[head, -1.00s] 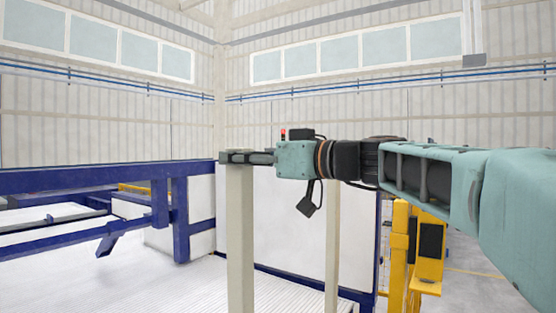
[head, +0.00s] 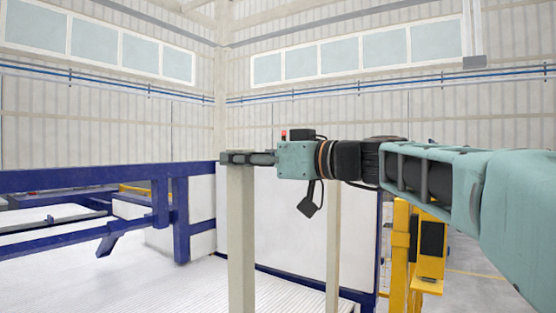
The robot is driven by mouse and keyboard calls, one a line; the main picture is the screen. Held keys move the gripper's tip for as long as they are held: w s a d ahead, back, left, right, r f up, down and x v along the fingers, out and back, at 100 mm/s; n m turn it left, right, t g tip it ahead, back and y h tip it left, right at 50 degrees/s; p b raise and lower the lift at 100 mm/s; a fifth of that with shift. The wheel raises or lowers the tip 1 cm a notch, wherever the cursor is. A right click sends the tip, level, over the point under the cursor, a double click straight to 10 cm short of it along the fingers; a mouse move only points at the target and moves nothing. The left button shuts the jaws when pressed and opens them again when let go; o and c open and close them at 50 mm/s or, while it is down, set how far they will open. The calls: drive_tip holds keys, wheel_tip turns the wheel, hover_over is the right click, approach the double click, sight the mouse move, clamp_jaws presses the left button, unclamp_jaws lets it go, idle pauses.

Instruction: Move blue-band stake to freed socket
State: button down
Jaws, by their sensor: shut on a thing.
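My gripper (head: 248,158) is at the top end of a tall beige stake (head: 241,240) in the head view, with its jaws shut on it. The stake stands upright and runs down out of the bottom of the picture. No blue band shows on the visible part. A second, thinner-looking beige stake (head: 333,245) stands upright to the right, behind my arm. Its top is hidden by the arm. No socket is in view, and the lower ends of both stakes are out of the picture.
A blue steel frame (head: 180,215) with a long rail stands at the left. A white panel (head: 285,225) with a blue edge is behind the stakes. A yellow post structure (head: 415,255) stands at the right, below my arm. White ribbed floor (head: 150,285) lies at the lower left.

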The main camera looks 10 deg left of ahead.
sight(249, 179)
drive_tip(key=shift+f+b, duration=0.55)
drive_tip(key=shift+b, duration=0.2)
drive_tip(key=shift+f+b, duration=0.3)
drive_tip(key=shift+b, duration=0.1)
drive_tip(key=shift+f, duration=0.15)
drive_tip(key=shift+f+b, duration=0.5)
drive_tip(key=shift+b, duration=0.35)
drive_tip(key=shift+f+b, duration=0.35)
drive_tip(key=shift+b, duration=0.1)
drive_tip(key=shift+f, duration=0.2)
drive_tip(key=shift+d, duration=0.1)
